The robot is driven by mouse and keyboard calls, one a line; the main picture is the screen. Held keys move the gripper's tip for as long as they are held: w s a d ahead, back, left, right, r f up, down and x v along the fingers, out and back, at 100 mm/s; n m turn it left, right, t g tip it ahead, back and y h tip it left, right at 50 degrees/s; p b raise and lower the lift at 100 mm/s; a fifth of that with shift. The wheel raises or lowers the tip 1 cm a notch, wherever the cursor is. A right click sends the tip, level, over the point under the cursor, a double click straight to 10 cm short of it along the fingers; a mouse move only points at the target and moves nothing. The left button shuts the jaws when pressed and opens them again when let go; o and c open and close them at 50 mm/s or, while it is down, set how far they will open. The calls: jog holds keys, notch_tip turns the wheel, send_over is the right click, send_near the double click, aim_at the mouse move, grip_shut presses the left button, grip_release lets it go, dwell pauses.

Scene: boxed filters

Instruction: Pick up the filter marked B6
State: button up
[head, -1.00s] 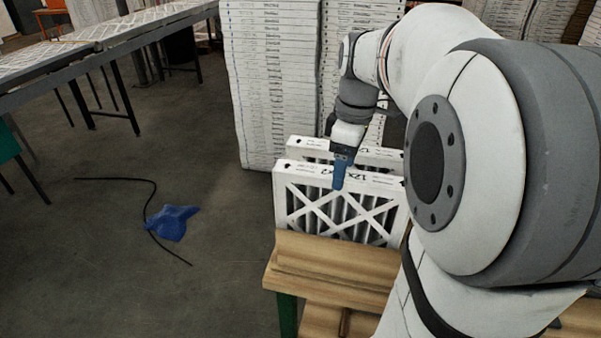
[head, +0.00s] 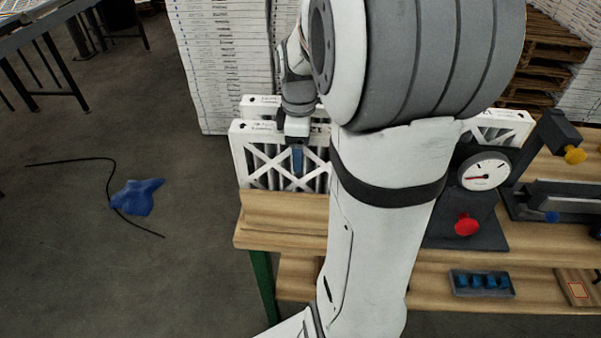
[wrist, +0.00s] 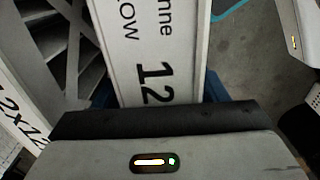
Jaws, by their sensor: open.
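White-framed pleated filters stand upright at the back of the wooden bench. The front filter (head: 252,163) has a white lattice face, and another filter (head: 258,102) shows behind it. No B6 mark is legible. My gripper (head: 297,160) is at the front filter's top edge, with a blue finger in front of its lattice face. In the wrist view, a white filter edge (wrist: 152,42) printed with "12" lies between the blue fingers of my open gripper (wrist: 158,92). Whether the fingers touch it is hidden by the gripper body.
The wooden bench (head: 285,212) carries a dial gauge (head: 485,171) and a red knob (head: 467,225) right of my arm. Stacked boxes (head: 222,60) stand behind; a blue cloth (head: 137,197) lies on open floor.

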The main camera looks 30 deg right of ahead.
jog(key=c, duration=1.4)
